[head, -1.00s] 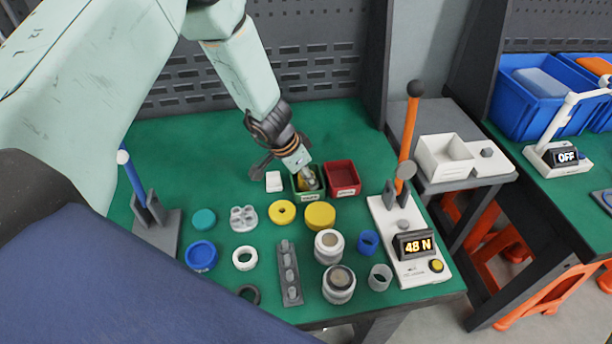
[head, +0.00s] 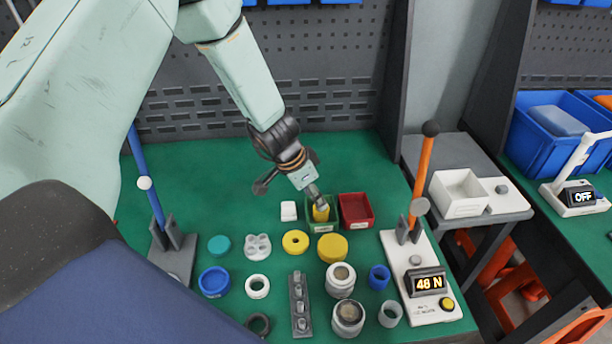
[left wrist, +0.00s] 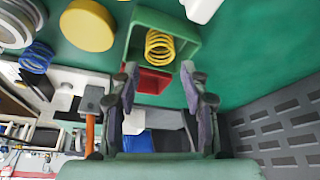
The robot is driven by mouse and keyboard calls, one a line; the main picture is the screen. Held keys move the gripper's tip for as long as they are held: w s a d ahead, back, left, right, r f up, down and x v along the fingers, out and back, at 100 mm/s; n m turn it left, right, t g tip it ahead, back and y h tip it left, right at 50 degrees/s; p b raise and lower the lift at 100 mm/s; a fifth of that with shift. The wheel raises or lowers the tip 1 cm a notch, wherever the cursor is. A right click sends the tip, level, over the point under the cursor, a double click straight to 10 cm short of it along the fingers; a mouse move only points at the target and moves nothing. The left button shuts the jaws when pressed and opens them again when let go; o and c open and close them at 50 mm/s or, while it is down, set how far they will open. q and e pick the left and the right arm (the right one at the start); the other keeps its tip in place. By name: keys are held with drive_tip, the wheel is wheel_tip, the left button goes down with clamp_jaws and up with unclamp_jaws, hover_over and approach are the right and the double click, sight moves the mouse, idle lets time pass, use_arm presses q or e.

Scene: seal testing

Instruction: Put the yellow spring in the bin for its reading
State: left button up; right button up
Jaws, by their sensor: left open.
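The yellow spring (head: 321,213) is inside the small green bin (head: 309,229). In the left wrist view the spring (left wrist: 159,46) shows within the walls of the green bin (left wrist: 146,17), clear of my fingers. My left gripper (head: 318,202) is just above the bin; in the left wrist view its two fingers (left wrist: 160,108) are apart with nothing between them. The force tester (head: 431,301) at the right of the mat has an upright orange lever and a lit display that seems to read 48 N. My right gripper is not in view.
A red bin (head: 356,210) adjoins the green bin on the right. A white block (head: 288,211) stands to its left. Yellow discs, rings, cylinders and a grey peg rack (head: 299,304) crowd the front. A blue-levered stand (head: 174,258) is at left. The back mat is clear.

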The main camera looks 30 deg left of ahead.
use_arm(q)
drive_tip(key=p+v, duration=0.3)
drive_tip(key=v, duration=0.3)
drive_tip(key=shift+f, duration=0.1)
idle(0.4)
